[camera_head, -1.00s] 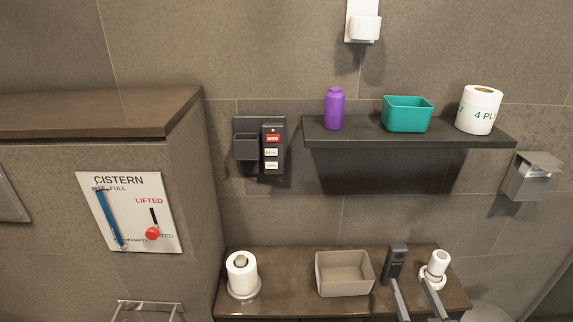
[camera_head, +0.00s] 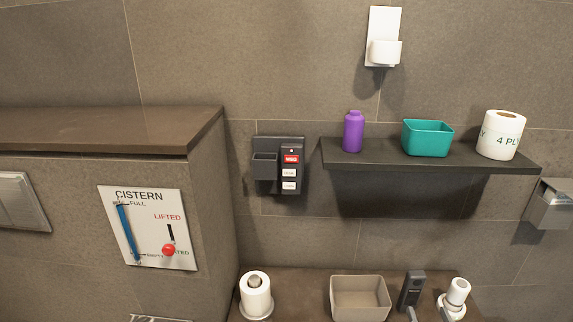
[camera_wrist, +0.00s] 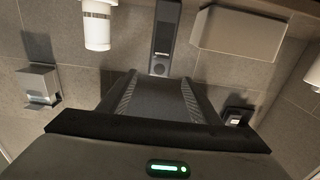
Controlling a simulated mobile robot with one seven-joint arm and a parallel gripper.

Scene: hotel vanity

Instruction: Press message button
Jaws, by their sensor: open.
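The wall unit (camera_head: 279,166) hangs left of the shelf. Its dark upright panel carries a red button (camera_head: 291,159) at the top with small white lettering, seemingly MSG. Two white labelled buttons (camera_head: 289,179) sit below it. A dark open pocket (camera_head: 265,168) is on the unit's left. My gripper (camera_head: 429,316) shows only as two grey finger ends at the bottom edge, apart from each other, low and right of the unit. In the wrist view my gripper (camera_wrist: 160,82) is open with nothing between its fingers. I cannot make out the red button in that view.
The shelf (camera_head: 430,164) holds a purple bottle, teal bin and paper roll. The counter (camera_head: 313,280) below bears a roll on a stand, beige box (camera_head: 360,300), dark handset (camera_head: 411,290) and white cup-like item (camera_head: 456,296). The cistern cabinet (camera_head: 180,138) juts out at left.

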